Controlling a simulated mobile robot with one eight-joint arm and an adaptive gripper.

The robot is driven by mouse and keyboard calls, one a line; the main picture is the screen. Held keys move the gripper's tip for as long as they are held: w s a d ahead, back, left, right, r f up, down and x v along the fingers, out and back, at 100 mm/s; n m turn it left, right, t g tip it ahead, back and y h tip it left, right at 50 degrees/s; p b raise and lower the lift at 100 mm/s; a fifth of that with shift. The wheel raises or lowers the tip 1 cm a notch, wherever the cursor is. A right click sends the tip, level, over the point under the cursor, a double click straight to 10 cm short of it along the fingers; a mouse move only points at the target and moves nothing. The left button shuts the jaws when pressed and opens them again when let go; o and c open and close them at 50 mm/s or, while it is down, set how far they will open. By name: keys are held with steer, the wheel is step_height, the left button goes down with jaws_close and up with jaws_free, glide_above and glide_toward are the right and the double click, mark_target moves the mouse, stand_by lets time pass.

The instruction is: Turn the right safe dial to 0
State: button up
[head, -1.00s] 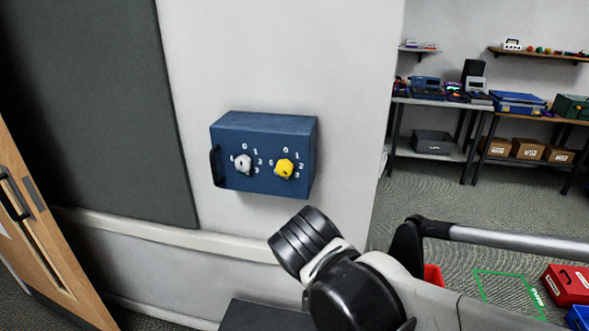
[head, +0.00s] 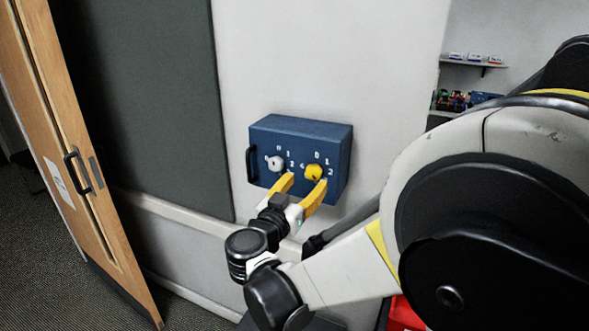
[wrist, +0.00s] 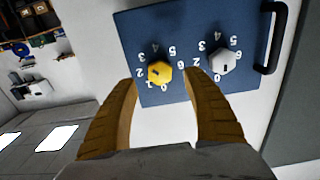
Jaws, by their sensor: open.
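A blue safe box (head: 300,125) is on the white wall, with two numbered dials on its front. The right dial is yellow (head: 314,172); in the wrist view this yellow dial (wrist: 160,71) has a small dark mark, but I cannot tell its exact setting. The left dial is white (head: 276,163), and this white dial also shows in the wrist view (wrist: 223,62). My gripper (head: 304,182) is open, its yellow fingers pointing at the safe's front. In the wrist view my gripper (wrist: 162,78) has one fingertip either side of the yellow dial, with gaps showing.
A black handle (head: 252,164) sticks out at the safe's left edge. A grey panel (head: 140,100) covers the wall to the left, with a wooden door (head: 75,130) beyond it. My arm fills the right of the head view. Shelves stand at the far right.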

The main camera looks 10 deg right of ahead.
mark_target(312, 175)
steer(key=b+x, duration=0.1)
steer(key=x, duration=0.4)
steer(key=shift+w+d, duration=0.3)
steer(key=c, duration=1.2)
